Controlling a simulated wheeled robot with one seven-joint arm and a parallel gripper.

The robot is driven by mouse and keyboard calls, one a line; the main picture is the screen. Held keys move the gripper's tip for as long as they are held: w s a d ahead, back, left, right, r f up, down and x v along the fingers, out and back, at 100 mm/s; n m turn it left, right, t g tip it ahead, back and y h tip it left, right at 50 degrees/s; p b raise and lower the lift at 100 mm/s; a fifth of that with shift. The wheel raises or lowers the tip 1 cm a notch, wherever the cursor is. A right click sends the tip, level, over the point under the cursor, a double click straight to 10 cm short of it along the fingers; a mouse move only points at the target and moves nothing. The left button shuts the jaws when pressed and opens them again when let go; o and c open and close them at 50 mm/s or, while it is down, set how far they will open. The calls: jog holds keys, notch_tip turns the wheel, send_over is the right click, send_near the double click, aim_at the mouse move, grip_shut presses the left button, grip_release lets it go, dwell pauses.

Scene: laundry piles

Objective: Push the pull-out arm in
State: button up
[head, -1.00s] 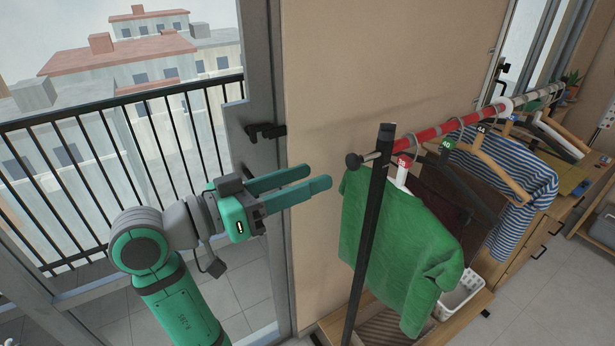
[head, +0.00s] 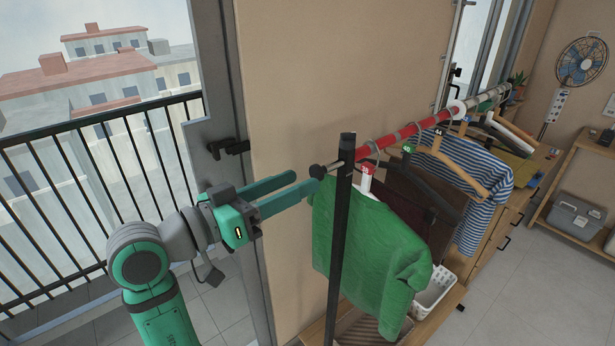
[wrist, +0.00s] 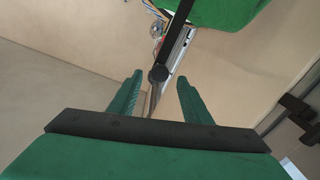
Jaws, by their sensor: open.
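The pull-out arm (head: 333,165) is a short metal rod with a round black knob (head: 317,171) on its end. It sticks out to the left through the top of the rack's black post (head: 343,230). My gripper (head: 304,182) is open and empty, its green fingers pointing at the knob. The fingertips are very close to the knob; I cannot tell whether they touch it. In the wrist view the knob (wrist: 158,74) shows between and just beyond the two fingertips. The rod behind the knob is mostly hidden there.
A beige wall (head: 300,90) is behind. A door handle (head: 228,148) and balcony railing (head: 100,130) are left.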

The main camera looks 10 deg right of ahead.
jog(key=shift+x, duration=1.9)
jog(key=shift+c, duration=0.2)
